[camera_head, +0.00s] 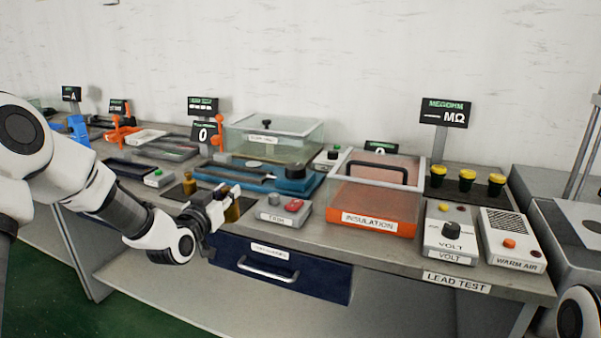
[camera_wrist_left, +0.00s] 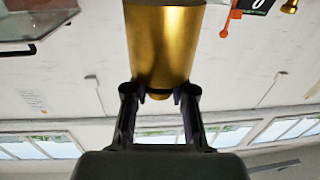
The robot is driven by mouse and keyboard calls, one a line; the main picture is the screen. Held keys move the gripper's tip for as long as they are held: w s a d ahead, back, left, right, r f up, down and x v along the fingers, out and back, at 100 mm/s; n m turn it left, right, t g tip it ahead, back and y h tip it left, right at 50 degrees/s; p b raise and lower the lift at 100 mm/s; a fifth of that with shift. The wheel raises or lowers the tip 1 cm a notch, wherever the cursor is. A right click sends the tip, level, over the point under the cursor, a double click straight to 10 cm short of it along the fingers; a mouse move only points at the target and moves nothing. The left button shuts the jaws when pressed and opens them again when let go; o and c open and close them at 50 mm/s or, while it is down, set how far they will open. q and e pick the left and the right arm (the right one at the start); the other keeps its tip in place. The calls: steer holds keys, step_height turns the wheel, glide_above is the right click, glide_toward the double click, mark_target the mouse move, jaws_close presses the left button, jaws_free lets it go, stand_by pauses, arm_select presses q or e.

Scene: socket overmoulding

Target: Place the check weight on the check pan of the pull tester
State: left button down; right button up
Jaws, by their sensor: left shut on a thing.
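My left gripper (camera_head: 222,203) is shut on a brass cylindrical weight (camera_head: 233,211), held at the front edge of the bench. In the left wrist view the gold weight (camera_wrist_left: 165,45) fills the space between the two fingertips of the left gripper (camera_wrist_left: 160,97). A display reading 0 (camera_head: 205,133) stands at the back with an orange lever (camera_head: 219,130) beside it. I cannot tell for sure which part is the check pan. My right gripper is not in view.
A second small brass piece (camera_head: 189,184) stands on a dark pad behind the gripper. A blue bench device (camera_head: 292,182), a grey TRIM box (camera_head: 283,209) and the orange INSULATION box (camera_head: 372,222) lie to the right. A blue drawer (camera_head: 325,280) is below the bench edge.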

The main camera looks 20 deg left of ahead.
arm_select(q)
steer(key=shift+d+f, duration=0.15)
steer(key=shift+f, duration=0.2)
steer(key=s+d+f+m+h, duration=0.25)
steer(key=s+d+f, duration=0.25)
steer(key=d+f, duration=0.35)
steer(key=s+d+f+m+h, duration=0.1)
steer(key=s+d+f+h, duration=0.25)
steer(key=d+f, duration=0.45)
steer(key=s+r+n+y+p, duration=0.1)
steer(key=s+r+y+p, duration=0.1)
steer(key=r+p, duration=0.4)
steer(key=s+d+r+n+y+p, duration=0.1)
steer(key=s+r+n+y+p, duration=0.1)
steer(key=r+p, duration=0.4)
steer(key=y+p, duration=0.1)
steer(key=p, duration=0.2)
steer(key=shift+d+y+p, duration=0.3)
steer(key=shift+p, duration=0.1)
